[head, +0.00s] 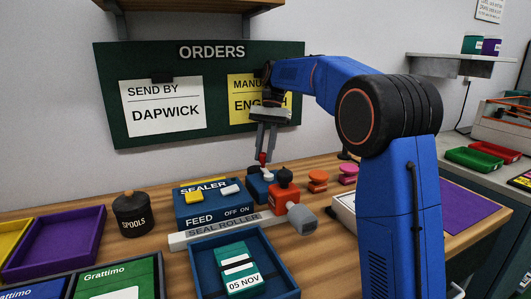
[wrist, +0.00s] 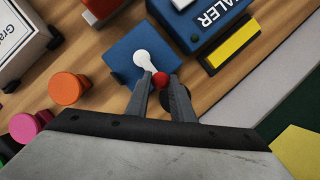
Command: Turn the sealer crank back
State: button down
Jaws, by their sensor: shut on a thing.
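The sealer (head: 205,203) is a blue box on the bench, with its label and a yellow strip on top. Its side also shows in the wrist view (wrist: 208,32). Beside it is a smaller blue block (wrist: 138,50) bearing the crank (wrist: 146,62), a light arm with a red knob (wrist: 160,79). My gripper (wrist: 157,84) is shut on the red knob, with a grey finger on each side. In the head view my gripper (head: 264,154) points down at the crank from above. The crank arm is largely hidden there.
Orange and pink stampers (head: 318,181) sit behind. A blue tray (head: 285,280) with a green packet lies in front. A black spools jar (head: 131,215) stands left.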

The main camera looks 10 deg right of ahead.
dwell(0.3)
jog(key=c, duration=1.5)
grip_release()
jog(key=shift+c, duration=0.2)
notch_tip(320, 180, up, 10)
